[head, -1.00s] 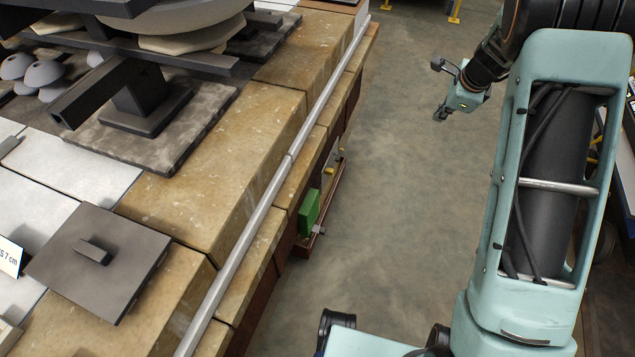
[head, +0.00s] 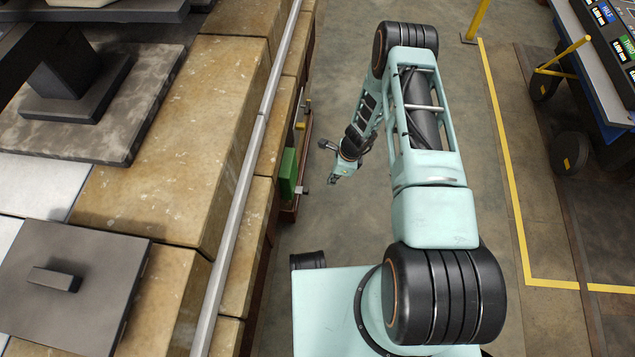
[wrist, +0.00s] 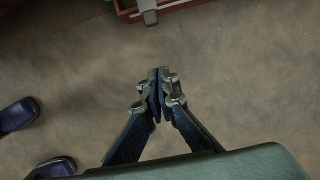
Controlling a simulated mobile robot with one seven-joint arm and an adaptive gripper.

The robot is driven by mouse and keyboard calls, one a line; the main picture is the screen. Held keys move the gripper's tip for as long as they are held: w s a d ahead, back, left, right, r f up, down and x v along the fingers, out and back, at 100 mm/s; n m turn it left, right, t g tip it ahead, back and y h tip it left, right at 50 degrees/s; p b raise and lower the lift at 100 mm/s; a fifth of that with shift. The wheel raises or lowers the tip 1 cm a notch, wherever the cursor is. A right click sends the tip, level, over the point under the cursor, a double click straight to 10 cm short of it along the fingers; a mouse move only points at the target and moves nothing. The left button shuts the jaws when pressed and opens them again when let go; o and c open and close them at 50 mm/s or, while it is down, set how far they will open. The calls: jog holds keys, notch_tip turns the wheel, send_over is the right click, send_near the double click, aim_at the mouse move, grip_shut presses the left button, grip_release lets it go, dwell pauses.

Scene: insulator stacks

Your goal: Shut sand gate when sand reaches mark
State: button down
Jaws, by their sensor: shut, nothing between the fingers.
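My gripper (head: 333,178) hangs over the open floor, to the right of the bench side, with nothing in it. In the wrist view its two fingers (wrist: 160,73) are together over bare floor. A green block (head: 287,173) sits at the bench side, left of my gripper and apart from it, with a small grey piece (head: 303,190) beside it. A grey piece (wrist: 148,14) also shows at the top of the wrist view, apart from the fingers. I cannot tell which part is the sand gate. No sand or mark is clearly visible.
A dark square plate with a handle (head: 72,285) lies on the stone-topped bench (head: 150,205). A grey rail (head: 240,190) runs along the bench edge. A wheeled cart (head: 600,75) stands at the far right.

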aim_at(306, 191)
jog(key=w+a+f+b, duration=0.1)
jog(key=a+f+b, duration=0.3)
jog(key=a+f, duration=0.2)
jog(key=shift+f, duration=1.4)
